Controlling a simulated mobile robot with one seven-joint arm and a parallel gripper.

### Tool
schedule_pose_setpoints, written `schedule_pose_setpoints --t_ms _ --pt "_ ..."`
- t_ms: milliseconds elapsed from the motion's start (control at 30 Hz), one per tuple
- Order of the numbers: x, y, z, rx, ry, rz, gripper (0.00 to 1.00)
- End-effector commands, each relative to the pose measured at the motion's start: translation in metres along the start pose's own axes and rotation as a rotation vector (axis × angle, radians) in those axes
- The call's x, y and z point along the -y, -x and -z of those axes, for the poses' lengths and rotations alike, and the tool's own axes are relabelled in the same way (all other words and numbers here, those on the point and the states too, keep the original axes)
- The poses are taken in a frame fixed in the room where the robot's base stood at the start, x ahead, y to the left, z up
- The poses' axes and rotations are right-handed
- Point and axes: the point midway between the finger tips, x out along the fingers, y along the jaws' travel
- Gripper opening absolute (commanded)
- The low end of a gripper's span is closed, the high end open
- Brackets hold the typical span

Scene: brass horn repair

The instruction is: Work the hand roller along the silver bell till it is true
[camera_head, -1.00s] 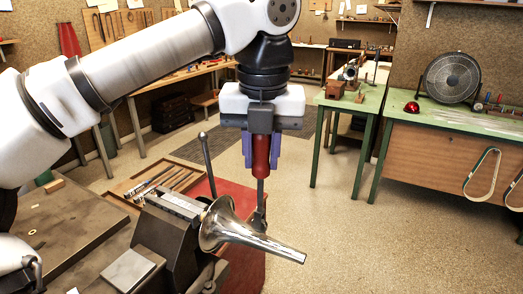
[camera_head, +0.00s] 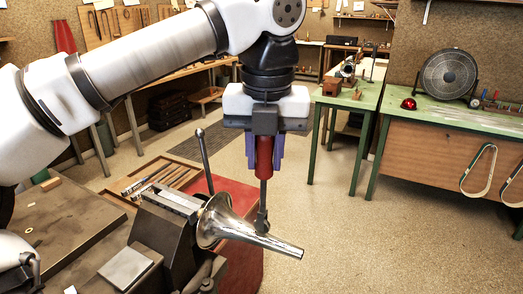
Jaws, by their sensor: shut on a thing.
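The silver bell (camera_head: 224,222) is held at the vise (camera_head: 165,228), its flare toward the vise and its narrow end pointing out to the lower right. My gripper (camera_head: 264,152) is shut on the red handle of the hand roller (camera_head: 264,172), which hangs upright. The roller's dark shank runs down to its head (camera_head: 262,220) at the bell's far side, near the middle of its length. Whether the head touches the bell cannot be told. The inside of the flare and the far side of the bell are hidden.
A wooden tray (camera_head: 128,183) of tools lies behind the vise, by a red surface (camera_head: 236,196). The vise's handle (camera_head: 204,158) stands up left of my gripper. Green-topped benches (camera_head: 455,115) stand to the right, with open floor (camera_head: 400,240) before them.

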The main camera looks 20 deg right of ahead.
Motion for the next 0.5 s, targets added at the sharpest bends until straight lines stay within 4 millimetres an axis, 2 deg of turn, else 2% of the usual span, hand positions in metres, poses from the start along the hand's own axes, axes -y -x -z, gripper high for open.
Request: schedule_pose_setpoints --t_ms 300,500 --pt "0.009 -0.0012 0.0041 0.001 -0.001 0.001 0.0" --pt "0.0069 -0.0021 0.0032 0.001 0.001 0.002 0.0"
